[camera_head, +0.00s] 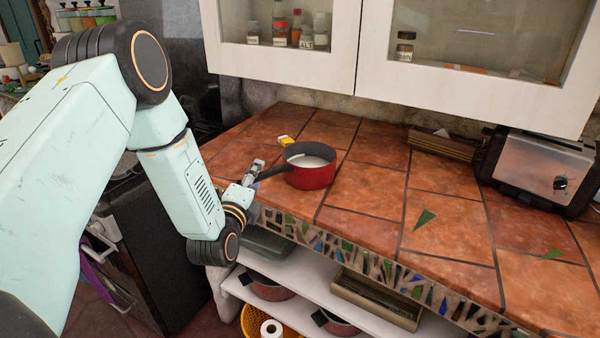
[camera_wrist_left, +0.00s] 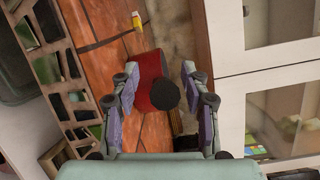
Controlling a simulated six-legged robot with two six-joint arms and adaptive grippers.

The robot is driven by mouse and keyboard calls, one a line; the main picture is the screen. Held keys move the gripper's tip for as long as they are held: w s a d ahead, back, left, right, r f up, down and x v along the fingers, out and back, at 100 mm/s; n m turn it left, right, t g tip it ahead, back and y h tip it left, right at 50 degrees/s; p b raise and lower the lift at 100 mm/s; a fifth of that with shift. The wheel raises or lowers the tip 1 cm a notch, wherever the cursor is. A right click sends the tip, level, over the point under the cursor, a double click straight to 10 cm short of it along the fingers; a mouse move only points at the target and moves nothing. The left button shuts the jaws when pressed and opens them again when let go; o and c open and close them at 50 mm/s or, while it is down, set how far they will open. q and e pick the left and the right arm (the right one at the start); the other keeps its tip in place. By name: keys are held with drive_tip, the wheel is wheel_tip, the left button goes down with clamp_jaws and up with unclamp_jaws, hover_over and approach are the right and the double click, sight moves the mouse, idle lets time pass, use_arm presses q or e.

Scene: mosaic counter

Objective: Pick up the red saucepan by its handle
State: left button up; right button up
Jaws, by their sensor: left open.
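The red saucepan (camera_head: 311,174) stands upright on the tiled counter, with a pale inside and a dark rim. Its dark handle (camera_head: 273,172) points left toward my left gripper (camera_head: 257,173). In the left wrist view the red pan body (camera_wrist_left: 149,68) and the round dark handle end (camera_wrist_left: 166,95) show between the two spread fingers of my left gripper (camera_wrist_left: 160,82). The fingers are open, one on each side of the handle, with gaps visible. My right gripper is not in view.
A small yellow item (camera_head: 285,141) lies behind the pan. A toaster (camera_head: 538,170) and a brown wooden block (camera_head: 441,146) stand at the back right. White wall cabinets (camera_head: 350,40) hang above. The counter (camera_head: 362,200) right of the pan is clear.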

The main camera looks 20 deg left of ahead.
use_arm(q)
drive_tip(key=shift+s+d+r, duration=0.1)
drive_tip(key=shift+d+r, duration=0.15)
drive_tip(key=shift+d, duration=0.15)
drive_tip(key=c, duration=0.4)
drive_tip(key=shift+a+f, duration=0.15)
drive_tip(key=shift+a, duration=0.15)
drive_tip(key=c, duration=0.6)
drive_tip(key=shift+d, duration=0.2)
clamp_jaws()
drive_tip(key=shift+a, duration=0.1)
drive_tip(key=shift+r, duration=0.25)
